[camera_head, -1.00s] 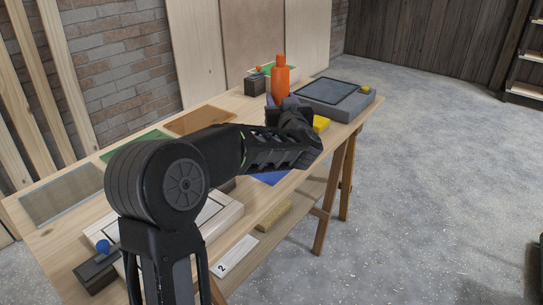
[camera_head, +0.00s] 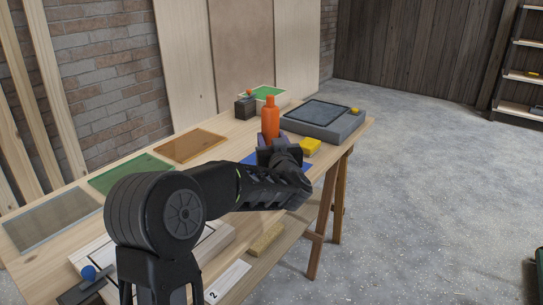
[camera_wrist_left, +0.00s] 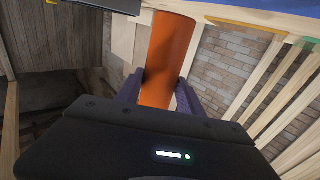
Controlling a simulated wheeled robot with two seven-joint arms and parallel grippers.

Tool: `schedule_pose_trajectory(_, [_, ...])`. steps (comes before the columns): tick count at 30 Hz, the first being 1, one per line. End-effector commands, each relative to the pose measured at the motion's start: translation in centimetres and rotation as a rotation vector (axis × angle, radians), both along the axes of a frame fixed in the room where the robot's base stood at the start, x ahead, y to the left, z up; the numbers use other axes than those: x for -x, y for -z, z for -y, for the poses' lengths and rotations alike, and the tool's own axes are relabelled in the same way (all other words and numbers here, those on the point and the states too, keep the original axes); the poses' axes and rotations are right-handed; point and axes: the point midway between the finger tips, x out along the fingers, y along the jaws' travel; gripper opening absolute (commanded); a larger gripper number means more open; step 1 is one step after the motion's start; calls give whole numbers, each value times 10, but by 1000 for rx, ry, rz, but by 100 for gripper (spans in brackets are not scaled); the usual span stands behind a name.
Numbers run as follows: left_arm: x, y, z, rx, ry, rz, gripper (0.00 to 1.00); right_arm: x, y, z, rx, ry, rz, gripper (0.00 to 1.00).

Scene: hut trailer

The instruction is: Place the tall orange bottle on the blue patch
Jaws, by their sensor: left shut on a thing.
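The tall orange bottle (camera_head: 270,119) stands upright in the head view. My left gripper (camera_head: 272,141) is shut on its lower part. In the left wrist view the orange bottle (camera_wrist_left: 168,58) sits between the two purple-grey finger pads of the gripper (camera_wrist_left: 160,92). The blue patch (camera_head: 249,159) shows on the table beside and partly behind my gripper, which hides much of it. I cannot tell whether the bottle's base touches the table. My right gripper is not in view.
A grey box with a dark panel (camera_head: 323,116) stands right of the bottle, with a yellow block (camera_head: 311,146) in front. A dark block (camera_head: 245,108) is behind left. Green (camera_head: 132,173) and brown (camera_head: 190,145) patches lie left. The table's front edge is close by.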

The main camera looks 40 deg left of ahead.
Motion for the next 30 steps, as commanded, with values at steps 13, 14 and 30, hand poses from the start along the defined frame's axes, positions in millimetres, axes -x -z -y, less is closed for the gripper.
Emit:
schedule_pose_trajectory(13, [0, 48, 0, -1, 0, 1, 0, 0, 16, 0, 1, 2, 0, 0])
schedule_pose_trajectory(14, [0, 47, 0, -1, 0, 1, 0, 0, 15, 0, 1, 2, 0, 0])
schedule_pose_trajectory(30, [0, 51, 0, 1, 0, -2, 66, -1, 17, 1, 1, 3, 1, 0])
